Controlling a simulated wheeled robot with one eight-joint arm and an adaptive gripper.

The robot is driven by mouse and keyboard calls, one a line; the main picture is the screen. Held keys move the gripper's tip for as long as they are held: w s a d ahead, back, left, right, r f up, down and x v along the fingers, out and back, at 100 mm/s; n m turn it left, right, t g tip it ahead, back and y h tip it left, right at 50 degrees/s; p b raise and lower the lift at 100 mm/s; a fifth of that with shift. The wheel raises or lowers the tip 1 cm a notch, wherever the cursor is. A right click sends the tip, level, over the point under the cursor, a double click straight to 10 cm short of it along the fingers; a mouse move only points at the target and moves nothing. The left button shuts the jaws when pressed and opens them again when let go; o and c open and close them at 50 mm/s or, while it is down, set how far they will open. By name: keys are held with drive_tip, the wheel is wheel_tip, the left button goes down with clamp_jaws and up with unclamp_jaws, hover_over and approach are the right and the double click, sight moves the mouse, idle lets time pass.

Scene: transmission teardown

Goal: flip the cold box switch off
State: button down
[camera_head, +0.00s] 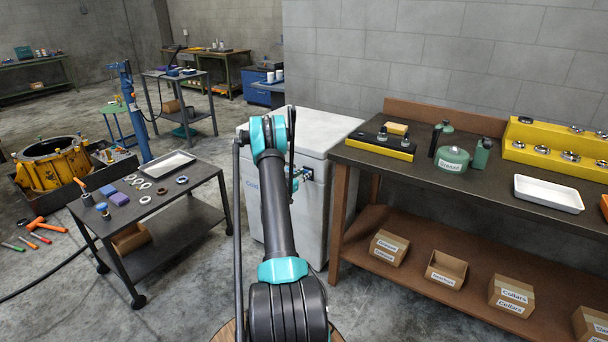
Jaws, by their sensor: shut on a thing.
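The cold box (337,121) is the white chest in the middle, beside the right workbench, with blue lettering on its front partly hidden by my arm. My arm reaches up and bends down at its front. My gripper (304,174) is small in view and partly hidden behind my arm, at the upper front face of the box. It is shut on what appears to be the cold box switch. The switch itself is too small and covered to show whether it is on or off.
A workbench (366,160) with a green canister (453,159), a white tray (548,194) and a yellow rack (560,145) stands close on the right. A dark cart (150,206) with rings stands left. Floor between cart and box is clear.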

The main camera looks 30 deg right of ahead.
sight(308, 153)
drive_tip(key=shift+f, duration=0.1)
idle(0.3)
drive_tip(key=c, duration=1.2)
unclamp_jaws()
wheel_tip(308, 153, up, 10)
